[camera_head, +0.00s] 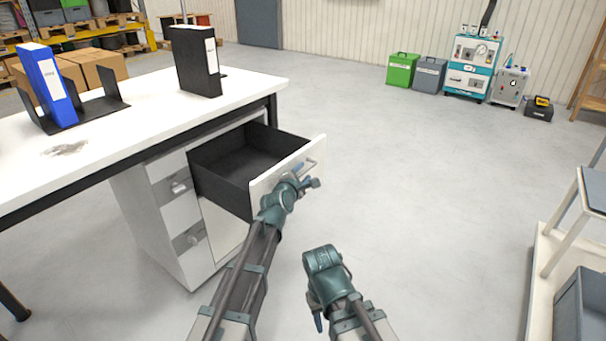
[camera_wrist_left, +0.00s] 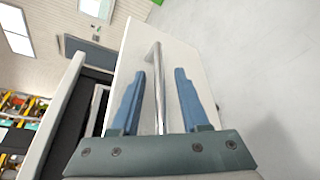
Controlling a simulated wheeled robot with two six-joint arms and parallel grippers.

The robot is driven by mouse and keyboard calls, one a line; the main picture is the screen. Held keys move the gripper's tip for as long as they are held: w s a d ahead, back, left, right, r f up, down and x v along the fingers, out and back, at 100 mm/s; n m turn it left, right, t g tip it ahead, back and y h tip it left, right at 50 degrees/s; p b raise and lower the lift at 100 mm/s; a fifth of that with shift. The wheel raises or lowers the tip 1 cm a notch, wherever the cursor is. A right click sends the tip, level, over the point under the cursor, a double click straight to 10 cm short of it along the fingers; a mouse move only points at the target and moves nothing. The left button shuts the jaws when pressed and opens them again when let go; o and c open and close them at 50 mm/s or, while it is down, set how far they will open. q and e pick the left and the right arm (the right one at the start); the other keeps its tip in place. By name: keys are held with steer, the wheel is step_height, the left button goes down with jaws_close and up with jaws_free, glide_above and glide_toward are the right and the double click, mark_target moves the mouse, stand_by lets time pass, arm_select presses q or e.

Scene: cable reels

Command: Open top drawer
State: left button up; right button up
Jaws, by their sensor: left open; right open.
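The top drawer (camera_head: 245,165) of the white cabinet (camera_head: 150,215) under the desk is pulled well out, and its dark inside looks empty. Its white front carries a metal bar handle (camera_head: 309,165). My left gripper (camera_head: 299,177) is at the drawer front by the handle. In the left wrist view, the handle (camera_wrist_left: 158,90) runs between the two blue fingers of this gripper (camera_wrist_left: 158,95). The fingers are open, with a gap on both sides of the bar. My right gripper (camera_head: 318,315) is lower, over the floor and away from the cabinet; its fingers are mostly hidden.
The white desk (camera_head: 130,125) holds a blue binder (camera_head: 47,85) in a black rack and a black binder (camera_head: 195,60). A grey bin (camera_head: 582,305) and a step frame stand at the right. The floor (camera_head: 430,200) between is clear.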

arm_select(q)
steer(key=shift+s, duration=0.1)
steer(key=p+v, duration=0.3)
steer(key=v, duration=1)
steer(key=shift+s, duration=0.25)
steer(key=shift+a, duration=0.1)
